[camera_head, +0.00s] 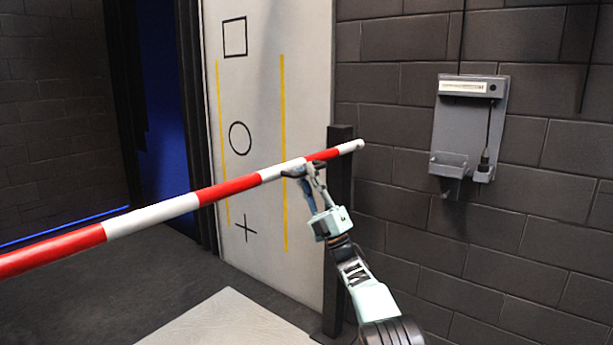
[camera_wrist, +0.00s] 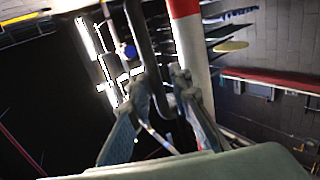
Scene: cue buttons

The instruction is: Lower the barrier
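The barrier is a red and white striped pole (camera_head: 165,208) running from the left edge up to a white end in front of the dark post (camera_head: 341,200). It is tilted, its right end higher in the picture. My gripper (camera_head: 303,171) is at the pole near that end, its fingers just below and against it in the picture. In the wrist view the pole (camera_wrist: 190,55) runs down to the right fingertip. A dark curved bar (camera_wrist: 143,35) lies beside it, near the fingertips. My gripper's fingers (camera_wrist: 162,88) stand apart there; I cannot tell whether they touch the pole or bar.
A white panel (camera_head: 265,90) with a square, a circle, a cross and yellow lines stands behind the pole. A grey wall unit (camera_head: 468,125) hangs on the dark brick wall at the right. A pale floor slab (camera_head: 225,322) lies below. The floor at the left looks clear.

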